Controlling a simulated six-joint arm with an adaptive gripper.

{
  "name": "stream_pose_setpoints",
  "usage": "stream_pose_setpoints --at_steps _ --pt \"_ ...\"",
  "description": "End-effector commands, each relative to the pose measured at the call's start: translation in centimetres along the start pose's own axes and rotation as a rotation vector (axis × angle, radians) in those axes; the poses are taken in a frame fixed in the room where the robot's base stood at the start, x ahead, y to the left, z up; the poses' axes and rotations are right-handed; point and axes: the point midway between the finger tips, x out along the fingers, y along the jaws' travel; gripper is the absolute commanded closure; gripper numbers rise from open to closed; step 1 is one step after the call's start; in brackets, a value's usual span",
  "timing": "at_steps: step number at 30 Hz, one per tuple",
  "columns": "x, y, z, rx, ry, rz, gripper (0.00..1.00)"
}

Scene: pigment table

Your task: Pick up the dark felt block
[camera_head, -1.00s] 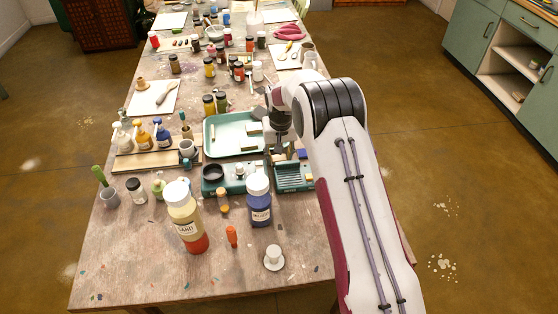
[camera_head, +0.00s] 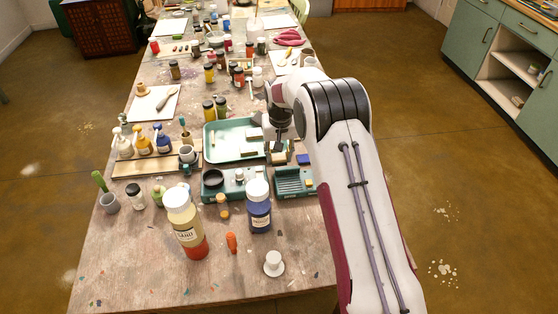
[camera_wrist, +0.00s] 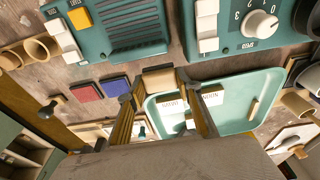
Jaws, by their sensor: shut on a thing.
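My gripper (camera_head: 279,149) is over the table beside the right end of the teal tray (camera_head: 209,155). In the wrist view its two fingers (camera_wrist: 158,97) stand either side of a small block (camera_wrist: 158,78) and are shut on it. The block also shows as a tan patch below the gripper in the head view (camera_head: 279,159). I cannot tell whether it touches the table.
A blue block (camera_wrist: 115,86) and a red block (camera_wrist: 85,92) lie close by. A teal ribbed device (camera_head: 294,182) and a teal dial device (camera_head: 237,184) stand in front. A white bottle with a blue lower part (camera_head: 258,207) stands nearer. The tray holds pale labelled blocks.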

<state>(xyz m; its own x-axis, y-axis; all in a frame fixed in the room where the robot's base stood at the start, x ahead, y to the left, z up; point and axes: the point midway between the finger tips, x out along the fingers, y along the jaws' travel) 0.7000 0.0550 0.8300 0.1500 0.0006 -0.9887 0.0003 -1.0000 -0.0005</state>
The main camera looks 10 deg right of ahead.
Motion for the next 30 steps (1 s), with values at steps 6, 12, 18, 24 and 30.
stream_pose_setpoints --at_steps 6,12,18,24,30 --pt "-3.4 0.0 -0.6 0.0 0.003 0.0 0.82" --pt "-5.7 0.0 -0.9 0.0 0.0 0.0 0.82" --pt "-6.7 0.0 -1.0 0.0 0.0 0.0 0.82" --pt "-6.8 0.0 -1.0 0.0 -0.001 0.001 0.82" --pt "-6.8 0.0 -1.0 0.0 -0.001 0.001 0.82"
